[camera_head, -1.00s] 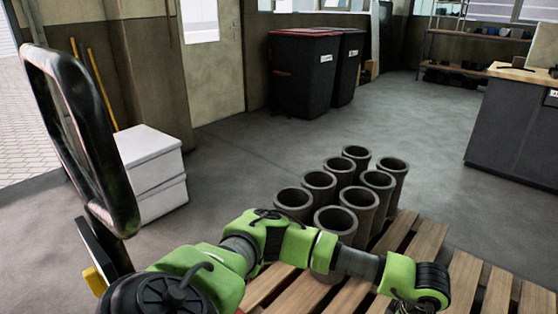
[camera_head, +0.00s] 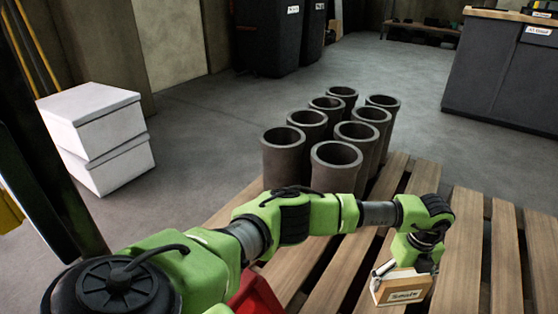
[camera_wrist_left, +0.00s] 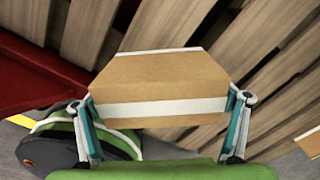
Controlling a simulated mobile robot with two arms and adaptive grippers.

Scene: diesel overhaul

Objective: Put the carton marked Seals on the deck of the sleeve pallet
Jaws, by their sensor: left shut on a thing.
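My left gripper (camera_head: 408,262) is shut on a small brown carton (camera_head: 402,289) with a white label; its lettering is blurred, so I cannot be sure it reads Seals. In the left wrist view, the carton (camera_wrist_left: 160,75) sits between the two fingers of the gripper (camera_wrist_left: 165,112), with slats beyond it. The sleeve pallet (camera_head: 424,179) has wooden slats and carries several dark upright cylinder sleeves (camera_head: 335,155) on its left and far part. The carton shows over the near right slats; its height above them is unclear. My right gripper is not in view.
A second slatted pallet (camera_head: 498,235) lies close on the right, with bare boards. A red object (camera_head: 256,296) is partly hidden behind my left arm, and a red surface (camera_wrist_left: 40,85) shows in the wrist view. White boxes (camera_head: 98,140) are stacked at left.

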